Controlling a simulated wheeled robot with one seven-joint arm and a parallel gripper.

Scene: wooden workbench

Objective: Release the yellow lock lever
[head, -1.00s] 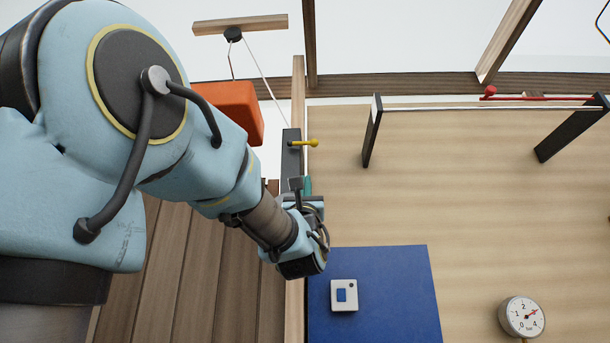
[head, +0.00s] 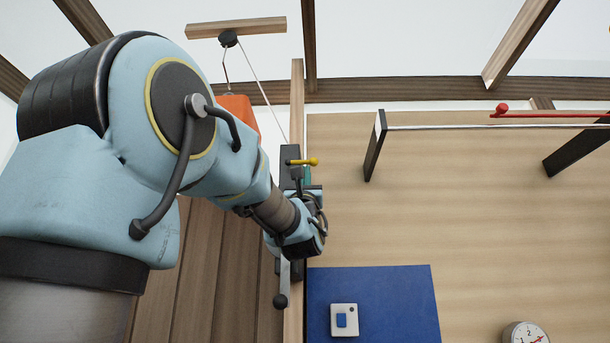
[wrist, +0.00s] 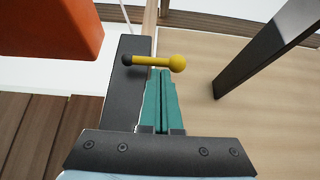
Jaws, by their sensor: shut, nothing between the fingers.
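The yellow lock lever (head: 303,162) has a ball at its right end and a dark knob at its left. It lies crosswise near the top of a dark upright bracket (head: 290,155) on the wooden post. It also shows in the wrist view (wrist: 160,62), lying level. My gripper (wrist: 161,72) has teal fingers pressed together with nothing between them. The fingertips appear just below the lever's shaft in the wrist view. I cannot tell whether they touch it. In the head view my wrist hides most of the gripper.
An orange block (head: 240,112) hangs on a cord from a pulley (head: 228,39), left of the post. A dark handle (head: 281,300) hangs low beside the post. A blue mat (head: 385,300) with a white switch box (head: 344,319), a gauge (head: 525,334) and a rail (head: 480,127) are to the right.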

